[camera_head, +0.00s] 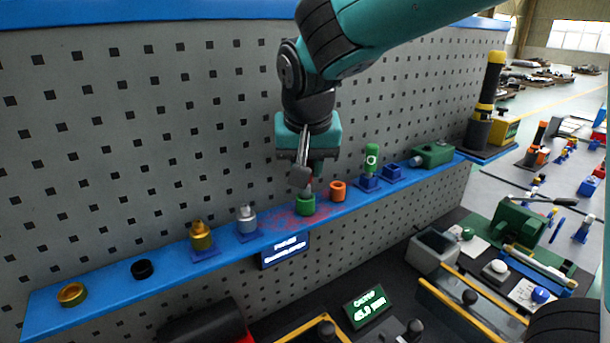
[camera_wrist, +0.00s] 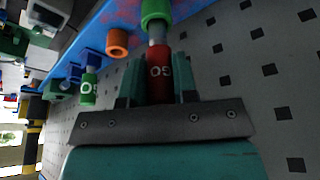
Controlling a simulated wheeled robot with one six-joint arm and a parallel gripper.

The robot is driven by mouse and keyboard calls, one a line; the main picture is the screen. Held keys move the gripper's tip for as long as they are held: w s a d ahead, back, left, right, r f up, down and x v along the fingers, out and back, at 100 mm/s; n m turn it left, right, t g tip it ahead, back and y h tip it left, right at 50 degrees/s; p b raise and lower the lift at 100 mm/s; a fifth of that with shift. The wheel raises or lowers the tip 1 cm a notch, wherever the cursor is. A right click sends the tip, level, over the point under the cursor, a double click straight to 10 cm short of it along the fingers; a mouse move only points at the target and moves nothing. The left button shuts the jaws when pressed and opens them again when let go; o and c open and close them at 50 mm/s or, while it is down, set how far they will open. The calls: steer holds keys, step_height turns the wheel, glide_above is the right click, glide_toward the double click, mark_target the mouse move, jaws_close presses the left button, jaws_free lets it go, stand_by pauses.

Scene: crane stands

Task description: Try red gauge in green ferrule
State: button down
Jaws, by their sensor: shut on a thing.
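My gripper (camera_head: 302,178) is above the green ferrule (camera_head: 306,204) on the blue shelf. In the wrist view my gripper (camera_wrist: 158,90) is shut on the red gauge (camera_wrist: 160,82), whose grey pin points at the green ferrule (camera_wrist: 155,10). The pin's end meets the ferrule's near rim in that view. I cannot tell whether the tip is inside the bore or just in front of it. The gauge looks roughly in line with the ferrule. In the head view the gauge is mostly hidden by my gripper.
The blue shelf (camera_head: 110,296) also holds an orange ring (camera_head: 338,191) close right of the ferrule, a silver gauge (camera_head: 247,220) to its left, a gold gauge (camera_head: 200,236), a black ring (camera_head: 142,269), a gold ring (camera_head: 72,294), a green gauge (camera_head: 371,160) and an empty blue holder (camera_head: 391,173). A perforated panel stands behind.

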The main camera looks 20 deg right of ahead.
steer(key=shift+r+p, duration=1.95)
steer(key=shift+r, duration=0.6)
